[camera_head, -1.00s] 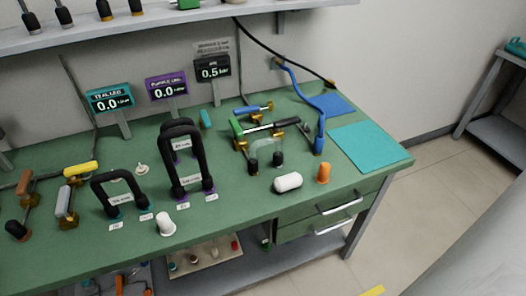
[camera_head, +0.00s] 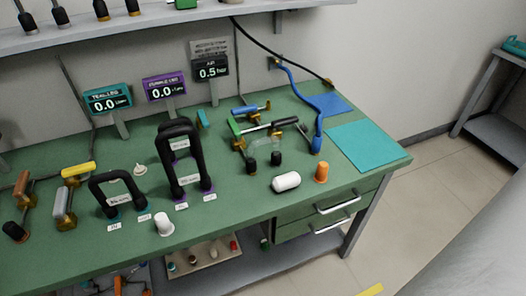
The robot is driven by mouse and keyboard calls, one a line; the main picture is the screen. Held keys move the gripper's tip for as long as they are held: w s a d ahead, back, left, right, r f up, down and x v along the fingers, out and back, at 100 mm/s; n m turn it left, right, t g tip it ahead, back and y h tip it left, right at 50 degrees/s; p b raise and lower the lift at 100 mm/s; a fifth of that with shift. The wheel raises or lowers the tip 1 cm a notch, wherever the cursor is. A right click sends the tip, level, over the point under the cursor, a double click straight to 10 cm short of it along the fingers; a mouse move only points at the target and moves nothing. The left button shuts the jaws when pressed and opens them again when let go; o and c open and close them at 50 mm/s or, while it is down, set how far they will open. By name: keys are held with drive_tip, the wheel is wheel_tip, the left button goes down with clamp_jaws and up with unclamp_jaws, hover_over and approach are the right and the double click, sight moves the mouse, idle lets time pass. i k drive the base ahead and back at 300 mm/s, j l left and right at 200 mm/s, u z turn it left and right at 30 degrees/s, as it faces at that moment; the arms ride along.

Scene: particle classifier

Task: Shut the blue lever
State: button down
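The blue lever (camera_head: 251,109) is on the green workbench (camera_head: 110,258), right of the middle, on brass fittings. Its handle lies nearly level, running left to right in the picture. A green lever (camera_head: 234,127) and a black-handled lever (camera_head: 256,129) sit just in front of it. A blue hose (camera_head: 299,91) runs from the wall to a blue-ended fitting (camera_head: 316,143) to its right. My gripper is not in view, and nothing touches the blue lever.
Black hose loops (camera_head: 163,161) stand left of the levers. A white cylinder (camera_head: 286,182) and an orange one (camera_head: 321,172) lie in front. A teal mat (camera_head: 368,146) covers the right end. Gauges (camera_head: 209,68) stand behind. Floor right of the bench is clear.

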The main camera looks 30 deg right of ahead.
sight(252, 107)
drive_tip(key=j+z, duration=0.2)
drive_tip(key=z, duration=0.25)
drive_tip(key=i+j+z, duration=0.1)
drive_tip(key=z, duration=0.35)
drive_tip(key=j, duration=0.1)
